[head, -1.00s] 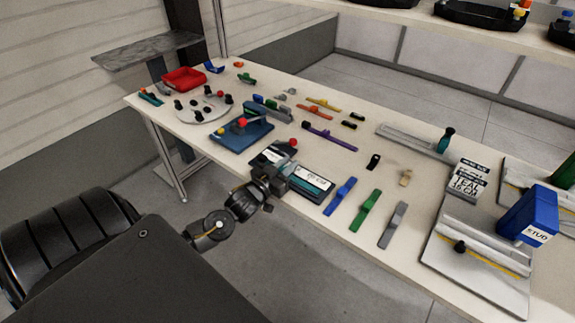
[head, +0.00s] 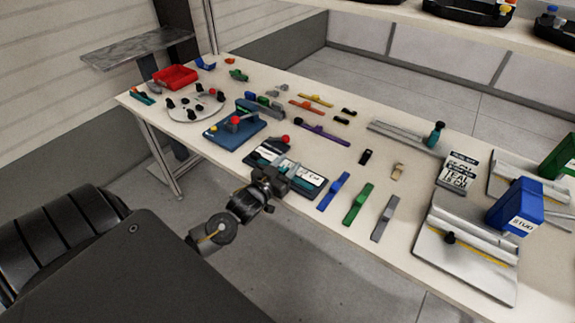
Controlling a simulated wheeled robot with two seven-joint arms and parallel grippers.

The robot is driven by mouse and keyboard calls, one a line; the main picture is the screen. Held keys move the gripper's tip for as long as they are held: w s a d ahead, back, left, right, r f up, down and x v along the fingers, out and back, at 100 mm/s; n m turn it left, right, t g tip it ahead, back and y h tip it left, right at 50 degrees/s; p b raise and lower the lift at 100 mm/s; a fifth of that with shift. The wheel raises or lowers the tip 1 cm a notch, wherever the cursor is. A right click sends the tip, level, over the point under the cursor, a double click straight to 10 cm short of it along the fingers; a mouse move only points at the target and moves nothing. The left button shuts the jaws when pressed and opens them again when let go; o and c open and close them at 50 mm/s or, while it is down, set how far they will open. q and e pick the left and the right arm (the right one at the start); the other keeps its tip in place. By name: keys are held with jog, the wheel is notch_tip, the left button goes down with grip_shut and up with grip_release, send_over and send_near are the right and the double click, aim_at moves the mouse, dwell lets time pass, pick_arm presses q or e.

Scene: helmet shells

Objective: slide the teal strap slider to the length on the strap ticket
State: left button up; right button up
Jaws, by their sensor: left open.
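The teal slider (head: 435,134) stands upright on a long grey rail (head: 400,137) at the back right of the table, near the rail's right end. The strap ticket (head: 458,172) stands just right of and nearer than that end; it reads TEAL and a CM figure too small to read surely. My left gripper (head: 282,181) is open at the table's front edge, beside a dark tray with a white label (head: 305,178), far left of the slider. I cannot tell if it touches the tray. My right gripper is not in view.
Blue, green and grey straps (head: 359,203) lie right of the tray. A black clip (head: 366,157) and a tan clip (head: 398,171) lie between them and the rail. A blue STUD bin (head: 515,207) and a metal plate (head: 463,262) fill the right.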

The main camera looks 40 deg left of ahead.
pick_arm(q)
jog(key=s+b, duration=0.1)
jog(key=s, duration=0.9)
jog(key=shift+s, duration=0.4)
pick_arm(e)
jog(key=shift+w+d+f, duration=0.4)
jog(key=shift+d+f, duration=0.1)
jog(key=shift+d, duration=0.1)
pick_arm(q)
jog(key=shift+d, duration=0.1)
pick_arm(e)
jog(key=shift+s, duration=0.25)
